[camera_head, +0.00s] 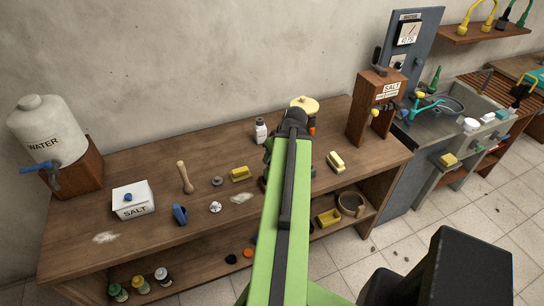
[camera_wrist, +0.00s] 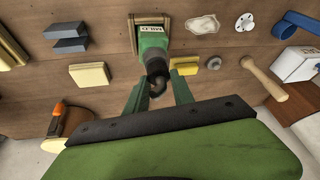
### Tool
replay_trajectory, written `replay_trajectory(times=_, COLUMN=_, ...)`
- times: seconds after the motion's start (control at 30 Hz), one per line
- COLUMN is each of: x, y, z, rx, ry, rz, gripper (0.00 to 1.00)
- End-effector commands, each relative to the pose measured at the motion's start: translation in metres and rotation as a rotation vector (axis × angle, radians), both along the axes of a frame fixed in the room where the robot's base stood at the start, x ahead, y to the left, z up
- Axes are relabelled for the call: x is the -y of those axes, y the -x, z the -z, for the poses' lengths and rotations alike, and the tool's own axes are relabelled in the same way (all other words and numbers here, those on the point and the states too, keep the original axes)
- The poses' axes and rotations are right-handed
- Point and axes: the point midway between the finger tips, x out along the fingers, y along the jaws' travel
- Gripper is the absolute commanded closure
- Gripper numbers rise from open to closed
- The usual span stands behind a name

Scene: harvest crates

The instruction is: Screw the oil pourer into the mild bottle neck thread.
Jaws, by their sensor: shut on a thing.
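The mild bottle (camera_wrist: 153,42) is green with a pale label and stands against a wooden holder (camera_wrist: 135,36) at the top middle of the wrist view. A dark oil pourer (camera_wrist: 156,66) with a curved spout sits at the bottle's neck end, lined up with it. My gripper (camera_wrist: 158,77) has its green fingers on both sides of the pourer and is shut on it. The neck thread is hidden by the pourer, so I cannot tell how far it is seated. In the head view my arm covers the bottle and pourer.
The wooden bench (camera_head: 150,170) carries a white salt box (camera_head: 133,199), a wooden pestle (camera_head: 185,177), a yellow block (camera_head: 241,174) and a blue piece (camera_head: 180,214). A water tank (camera_head: 47,130) stands at the left. A wooden salt dispenser (camera_head: 373,108) stands at the right end.

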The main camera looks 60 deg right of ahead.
Motion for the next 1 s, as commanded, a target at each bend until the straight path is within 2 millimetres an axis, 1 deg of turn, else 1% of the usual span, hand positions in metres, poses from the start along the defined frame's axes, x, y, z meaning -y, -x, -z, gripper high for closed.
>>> replay_trajectory(times=0.13, x=0.0000, y=-0.0003, z=0.0001, rx=0.000, ry=-0.002, rz=-0.002, gripper=0.94)
replay_trajectory(times=0.17, x=0.0001, y=-0.0002, z=0.0001, rx=0.000, ry=-0.002, rz=-0.002, gripper=0.67)
replay_trajectory(times=0.2, x=0.0001, y=-0.0002, z=0.0001, rx=0.000, ry=-0.002, rz=-0.002, gripper=0.62)
replay_trajectory(times=0.23, x=0.0001, y=-0.0002, z=0.0000, rx=0.000, ry=-0.002, rz=-0.002, gripper=0.60)
replay_trajectory(times=0.47, x=0.0003, y=-0.0001, z=0.0000, rx=0.001, ry=-0.001, rz=-0.004, gripper=0.60)
replay_trajectory(times=0.67, x=0.0017, y=-0.0007, z=-0.0001, rx=0.000, ry=-0.001, rz=-0.148, gripper=0.60)
replay_trajectory(times=0.87, x=0.0005, y=-0.0006, z=-0.0001, rx=0.000, ry=-0.001, rz=-0.159, gripper=0.60)
replay_trajectory(times=1.0, x=0.0019, y=-0.0015, z=0.0000, rx=0.000, ry=-0.002, rz=-0.282, gripper=0.60)
